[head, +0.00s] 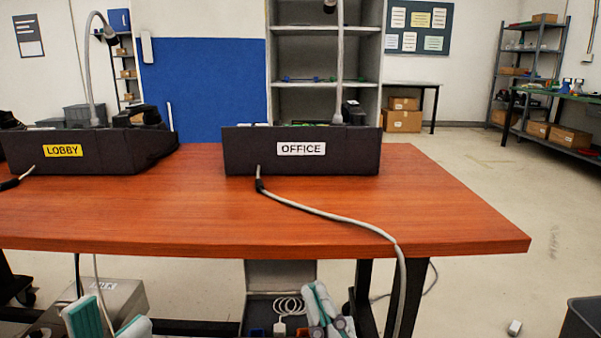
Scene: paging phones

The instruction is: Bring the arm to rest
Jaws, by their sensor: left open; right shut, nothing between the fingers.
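My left gripper (108,318) shows at the bottom left edge of the head view, below the tabletop's front edge. Its teal and white fingers stand apart with nothing between them. My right gripper (322,303) is low in the middle of the view, also below the table edge. Its fingers are together and hold nothing. Both arms are mostly out of the frame below. The wooden table (440,215) stands ahead, and neither gripper is over its top.
On the table stand a black LOBBY paging unit (110,155) and a black OFFICE paging unit (240,155), each with a gooseneck microphone. A grey cable (330,214) runs from OFFICE over the front edge. A grey box (120,297) and an open container (258,304) lie below.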

